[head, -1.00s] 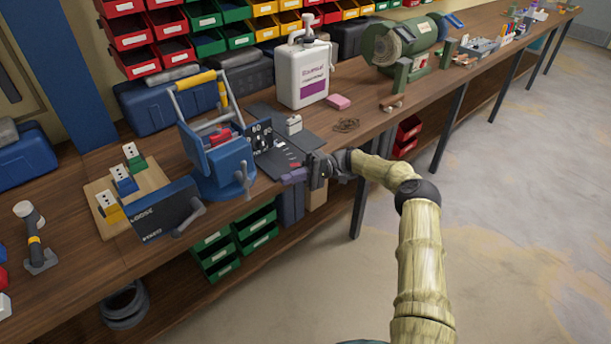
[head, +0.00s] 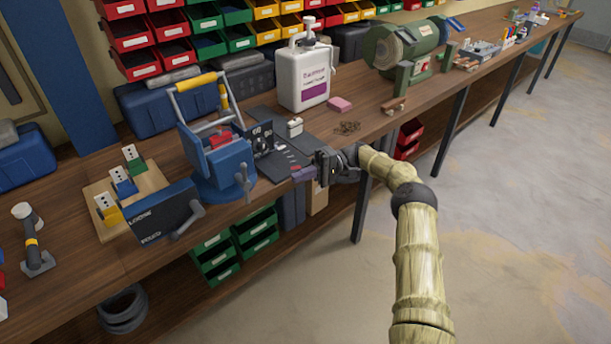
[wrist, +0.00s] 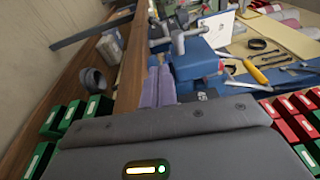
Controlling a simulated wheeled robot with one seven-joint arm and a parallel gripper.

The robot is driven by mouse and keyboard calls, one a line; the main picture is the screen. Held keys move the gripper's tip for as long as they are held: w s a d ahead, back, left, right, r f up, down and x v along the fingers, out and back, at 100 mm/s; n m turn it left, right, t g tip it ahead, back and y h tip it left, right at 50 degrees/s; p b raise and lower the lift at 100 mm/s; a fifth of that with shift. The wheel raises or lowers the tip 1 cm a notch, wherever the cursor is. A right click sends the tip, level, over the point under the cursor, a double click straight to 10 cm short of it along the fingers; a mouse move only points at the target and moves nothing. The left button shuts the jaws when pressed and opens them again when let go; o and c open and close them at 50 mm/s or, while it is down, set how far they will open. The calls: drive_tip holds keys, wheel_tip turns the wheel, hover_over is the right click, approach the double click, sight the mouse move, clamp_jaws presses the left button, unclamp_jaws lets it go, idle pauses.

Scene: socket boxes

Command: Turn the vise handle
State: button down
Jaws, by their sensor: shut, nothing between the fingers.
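The blue vise (head: 222,172) stands at the front edge of the workbench in the head view. Its grey handle (head: 243,182) hangs upright on its front right side. My gripper (head: 302,173) is to the right of the handle, apart from it, over the bench's front edge. The wrist housing hides the lower part of that view.
A dark sign panel (head: 158,212) with a grey lever (head: 188,221) stands left of the vise. A dark control panel (head: 275,148) lies behind my gripper. A white jug (head: 303,75) and a pink block (head: 340,104) stand farther back. Open floor lies in front of the bench.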

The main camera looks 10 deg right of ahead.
drive_tip(key=s+a+m+t+h, duration=0.2)
drive_tip(key=s+a+t+h, duration=0.1)
drive_tip(key=s+a+h, duration=0.55)
drive_tip(key=s+d+r+m+t+h, duration=0.2)
drive_tip(key=s+d+t+h, duration=0.5)
drive_tip(key=s+d, duration=1.1)
drive_tip(key=s+h, duration=0.1)
drive_tip(key=s, duration=0.1)
drive_tip(key=shift+s+r, duration=0.4)
